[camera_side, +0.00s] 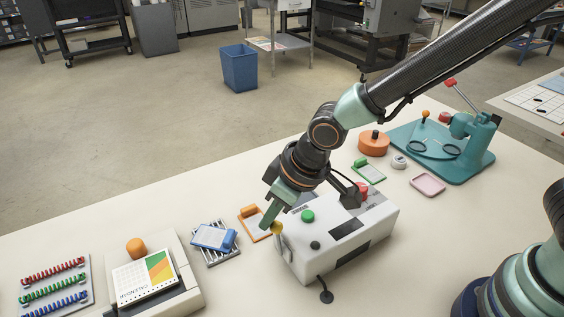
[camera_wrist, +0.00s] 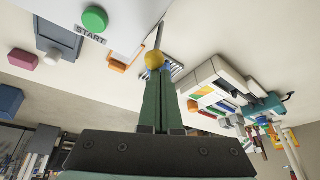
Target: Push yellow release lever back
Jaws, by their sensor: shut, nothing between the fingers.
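The yellow release lever stands at the left end of the white laminator (camera_side: 365,255). Its yellow ball knob (camera_side: 277,228) sits on a thin metal rod. My gripper (camera_side: 266,224) is shut and empty, with its fingertips right by the knob. In the wrist view the yellow knob (camera_wrist: 153,57) is just beyond the tips of my shut gripper (camera_wrist: 158,72). The tips seem to touch it or nearly so; I cannot tell which. The laminator also has a green START button (camera_side: 307,216), seen in the wrist view too (camera_wrist: 95,19), and a red button (camera_side: 361,188).
An orange clipboard (camera_side: 252,222) and a blue clipboard (camera_side: 213,237) on a wire rack lie left of the laminator. A calendar (camera_side: 145,276) and binding coils (camera_side: 54,287) are farther left. A teal press (camera_side: 473,146) stands at the right. The table's front middle is clear.

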